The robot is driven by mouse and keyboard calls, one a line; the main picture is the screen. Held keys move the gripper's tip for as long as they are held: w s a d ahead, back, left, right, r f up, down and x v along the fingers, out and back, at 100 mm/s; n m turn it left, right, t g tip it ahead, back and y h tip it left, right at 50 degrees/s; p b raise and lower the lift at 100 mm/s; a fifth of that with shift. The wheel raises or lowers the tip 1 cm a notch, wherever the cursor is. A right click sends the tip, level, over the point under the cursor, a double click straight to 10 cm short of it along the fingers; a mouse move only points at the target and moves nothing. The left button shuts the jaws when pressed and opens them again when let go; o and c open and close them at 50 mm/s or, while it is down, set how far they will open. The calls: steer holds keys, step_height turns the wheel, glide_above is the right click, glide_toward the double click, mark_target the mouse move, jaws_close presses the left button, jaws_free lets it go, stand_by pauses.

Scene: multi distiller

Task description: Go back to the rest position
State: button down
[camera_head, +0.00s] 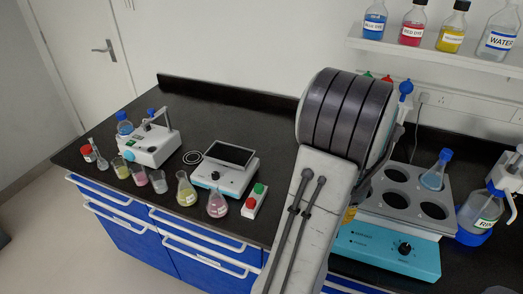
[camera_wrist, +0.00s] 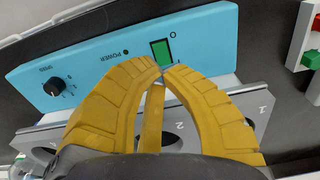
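My gripper (camera_wrist: 162,75) has yellow fingers that meet at their tips, with nothing visible between them. The tips are just beside the green power switch (camera_wrist: 161,50) on the blue front panel of a bath unit; I cannot tell whether they touch it. In the head view my arm hides most of my gripper, and only a bit of yellow shows beside the arm. The bath unit (camera_head: 388,252) has a grey top with several round holes. A blue-capped flask (camera_head: 434,174) stands in one hole.
Left of my arm are a stirrer-like white device (camera_head: 150,146), a balance (camera_head: 225,170), several flasks and beakers, and a red-green button box (camera_head: 254,201). A rinse bottle (camera_head: 480,215) stands at right. A shelf (camera_head: 430,52) holds dye bottles. Open floor (camera_head: 40,230) lies at left.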

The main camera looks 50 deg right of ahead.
stand_by(0.3)
steer(key=shift+a+m, duration=0.25)
steer(key=shift+m, duration=0.05)
steer(key=w+a+r+n+t, duration=0.1)
steer(key=w+a+r+n, duration=0.2)
steer(key=a, duration=0.7)
steer(key=w+a+r+n+t, duration=0.1)
steer(key=w+a+r+n, duration=0.3)
steer(key=a+n, duration=0.3)
steer(key=w+a+r+n+t, duration=0.2)
steer(key=w+a+r+n, duration=0.2)
steer(key=a, duration=1.1)
steer(key=shift+w+n, duration=0.5)
steer(key=shift+w, duration=0.5)
steer(key=shift+r, duration=0.1)
